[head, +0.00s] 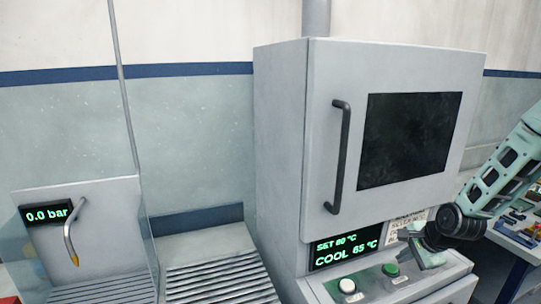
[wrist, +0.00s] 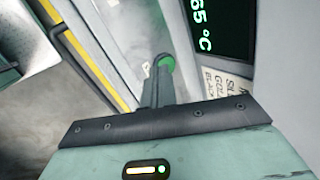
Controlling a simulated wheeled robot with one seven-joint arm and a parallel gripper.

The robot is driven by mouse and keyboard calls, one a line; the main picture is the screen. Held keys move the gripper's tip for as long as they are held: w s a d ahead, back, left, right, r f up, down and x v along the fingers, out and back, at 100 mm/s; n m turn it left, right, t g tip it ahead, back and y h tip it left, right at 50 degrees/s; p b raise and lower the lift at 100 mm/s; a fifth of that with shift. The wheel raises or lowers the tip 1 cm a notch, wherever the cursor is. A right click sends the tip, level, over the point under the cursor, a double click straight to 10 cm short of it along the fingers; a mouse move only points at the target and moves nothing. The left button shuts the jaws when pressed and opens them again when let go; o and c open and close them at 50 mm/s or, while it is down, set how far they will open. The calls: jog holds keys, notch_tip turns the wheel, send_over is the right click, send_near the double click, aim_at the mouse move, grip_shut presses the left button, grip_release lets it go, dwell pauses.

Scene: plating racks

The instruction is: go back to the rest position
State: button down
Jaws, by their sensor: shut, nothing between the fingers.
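My gripper (head: 406,234) is at the right of the head view, in front of the oven's control panel. In the wrist view its dark fingers (wrist: 158,82) are together with nothing between them. The green button (head: 390,270) on the panel's sloped ledge is left of and below the gripper in the head view. In the wrist view the green button (wrist: 167,62) shows just past the fingertips, partly hidden by them. I cannot tell the exact gap. The display (head: 345,247) reads SET 80 °C and COOL 65 °C.
The grey oven (head: 280,130) has its door (head: 335,80) shut, with a dark handle (head: 339,155). A white button (head: 347,286) sits left of the green one. A slatted rack (head: 215,285) and a 0.0 bar station (head: 105,240) stand left. A cluttered bench (head: 520,235) is at right.

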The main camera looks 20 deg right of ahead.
jog(key=s+a+r+n+g+b, duration=0.25)
jog(key=a+n, duration=0.45)
jog(key=a, duration=0.6)
jog(key=s+a+r+n+g+b, duration=0.2)
jog(key=s+a+n, duration=0.2)
jog(key=a+n, duration=0.65)
jog(key=s+a+r+n+g+b, duration=0.1)
jog(key=s+a+r+n+b, duration=0.2)
jog(key=s+a+n, duration=0.6)
jog(key=s+a, duration=0.4)
jog(key=s, duration=0.4)
jog(key=shift+s+r, duration=0.2)
jog(key=shift+r, duration=0.2)
jog(key=shift+g, duration=0.25)
